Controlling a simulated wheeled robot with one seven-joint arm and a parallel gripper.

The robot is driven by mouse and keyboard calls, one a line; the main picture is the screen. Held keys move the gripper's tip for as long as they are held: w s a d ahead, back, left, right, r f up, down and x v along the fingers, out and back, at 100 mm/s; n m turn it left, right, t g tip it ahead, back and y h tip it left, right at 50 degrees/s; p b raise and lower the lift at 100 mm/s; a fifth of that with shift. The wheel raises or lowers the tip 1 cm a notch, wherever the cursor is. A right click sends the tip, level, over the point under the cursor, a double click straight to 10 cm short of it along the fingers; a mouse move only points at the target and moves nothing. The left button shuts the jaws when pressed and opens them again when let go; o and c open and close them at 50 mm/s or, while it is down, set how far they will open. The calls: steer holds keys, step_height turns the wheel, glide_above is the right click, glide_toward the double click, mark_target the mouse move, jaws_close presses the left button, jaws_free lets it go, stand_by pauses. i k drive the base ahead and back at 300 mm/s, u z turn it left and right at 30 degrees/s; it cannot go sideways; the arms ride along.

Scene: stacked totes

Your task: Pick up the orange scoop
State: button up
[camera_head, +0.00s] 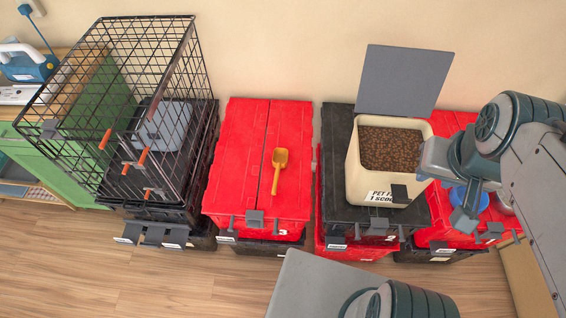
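The orange scoop (279,168) lies on the lid of a red tote (240,165), near the middle, with its bowl toward the back and its handle pointing to the front. My gripper (463,218) hangs at the right, in front of the right-hand red tote and beside the food bin. It is well to the right of the scoop and apart from it. Its fingers are small in view, and I cannot tell whether they are open or shut.
A cream bin of brown kibble (353,175) with a raised grey lid (403,80) stands on a black tote (340,205). A wire crate (120,110) stands at the left. A blue bowl (477,199) sits by my gripper. Open wooden floor (130,275) lies in front.

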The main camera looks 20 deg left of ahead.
mark_target(281, 157)
steer(key=k, duration=1.2)
steer(key=z, duration=0.15)
steer(key=i, duration=0.75)
steer(key=u, duration=0.4)
steer(key=k, duration=0.45)
steer(key=u, duration=1.15)
steer(key=i, duration=0.7)
steer(key=z, duration=0.2)
